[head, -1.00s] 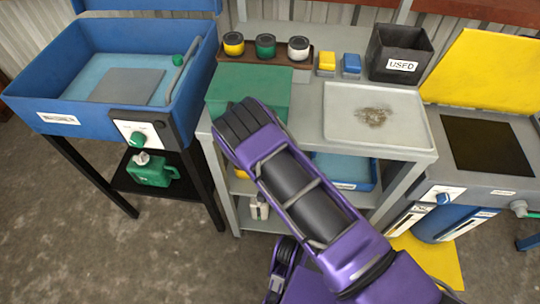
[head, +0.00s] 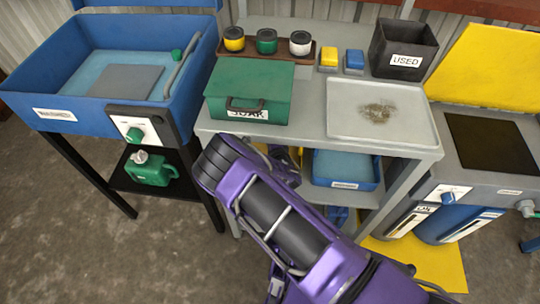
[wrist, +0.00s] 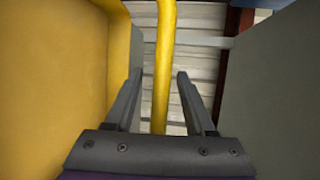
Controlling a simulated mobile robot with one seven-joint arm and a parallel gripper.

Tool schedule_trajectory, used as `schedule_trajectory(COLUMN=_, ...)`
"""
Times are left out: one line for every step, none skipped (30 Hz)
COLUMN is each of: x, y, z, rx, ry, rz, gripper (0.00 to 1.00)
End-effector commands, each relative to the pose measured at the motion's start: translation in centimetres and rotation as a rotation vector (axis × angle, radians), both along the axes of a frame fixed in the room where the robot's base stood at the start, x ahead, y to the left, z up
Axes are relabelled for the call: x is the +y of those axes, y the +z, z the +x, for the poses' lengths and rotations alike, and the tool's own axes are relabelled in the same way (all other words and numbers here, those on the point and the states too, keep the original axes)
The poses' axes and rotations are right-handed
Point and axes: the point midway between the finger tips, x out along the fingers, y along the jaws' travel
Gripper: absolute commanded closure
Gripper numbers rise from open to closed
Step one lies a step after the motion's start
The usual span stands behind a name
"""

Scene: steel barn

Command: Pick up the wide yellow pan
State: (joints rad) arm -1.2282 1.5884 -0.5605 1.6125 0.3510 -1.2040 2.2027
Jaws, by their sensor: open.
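The wide yellow pan (wrist: 60,80) fills the left of the wrist view, close up, as a flat yellow face. A yellow bar (wrist: 162,40), which looks like its handle, runs upright beside this face. My gripper (wrist: 160,76) is open, with one dark finger on each side of the bar. The bar shows between the fingers, with a gap to each; I cannot tell how deep it sits. In the head view my purple arm reaches into the grey shelf unit (head: 310,128) below its top. My fingers and most of the pan are hidden there.
A grey panel (wrist: 275,80) stands close on the right in the wrist view. Above the arm, a green box (head: 250,85) and a pale tray (head: 345,120) sit on the shelf top. A blue bin (head: 345,182) is on the shelf below, right of the arm.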

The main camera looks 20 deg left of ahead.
Motion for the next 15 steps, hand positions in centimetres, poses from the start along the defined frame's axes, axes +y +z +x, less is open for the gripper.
schedule_trajectory(x=0.02, y=0.02, z=0.01, rx=0.0, ry=0.0, rz=0.0, gripper=0.45)
schedule_trajectory(x=0.02, y=0.02, z=0.0, rx=0.0, ry=0.0, rz=0.0, gripper=0.45)
schedule_trajectory(x=0.0, y=0.02, z=0.0, rx=0.0, ry=0.0, rz=0.0, gripper=0.45)
schedule_trajectory(x=-0.01, y=0.02, z=0.0, rx=0.0, ry=0.0, rz=0.0, gripper=0.45)
schedule_trajectory(x=-0.01, y=0.02, z=0.0, rx=0.0, ry=0.0, rz=0.0, gripper=0.45)
schedule_trajectory(x=-0.02, y=0.01, z=-0.01, rx=0.0, ry=0.0, rz=0.0, gripper=0.53)
schedule_trajectory(x=-0.02, y=0.01, z=-0.01, rx=0.0, ry=0.0, rz=0.0, gripper=0.58)
schedule_trajectory(x=-0.03, y=0.01, z=-0.01, rx=0.0, ry=0.0, rz=0.0, gripper=0.63)
schedule_trajectory(x=-0.03, y=0.01, z=-0.01, rx=0.0, ry=-0.001, rz=0.0, gripper=0.71)
schedule_trajectory(x=-0.03, y=0.01, z=-0.01, rx=0.0, ry=-0.001, rz=0.0, gripper=0.76)
schedule_trajectory(x=-0.03, y=0.01, z=-0.01, rx=0.0, ry=0.0, rz=0.0, gripper=0.81)
schedule_trajectory(x=-0.04, y=0.02, z=-0.01, rx=0.0, ry=-0.001, rz=0.0, gripper=0.89)
schedule_trajectory(x=-0.04, y=0.02, z=-0.01, rx=0.0, ry=-0.001, rz=0.0, gripper=0.94)
schedule_trajectory(x=-0.04, y=0.02, z=-0.01, rx=0.0, ry=-0.001, rz=0.0, gripper=0.99)
schedule_trajectory(x=-0.04, y=0.02, z=-0.01, rx=0.0, ry=-0.001, rz=0.0, gripper=1.0)
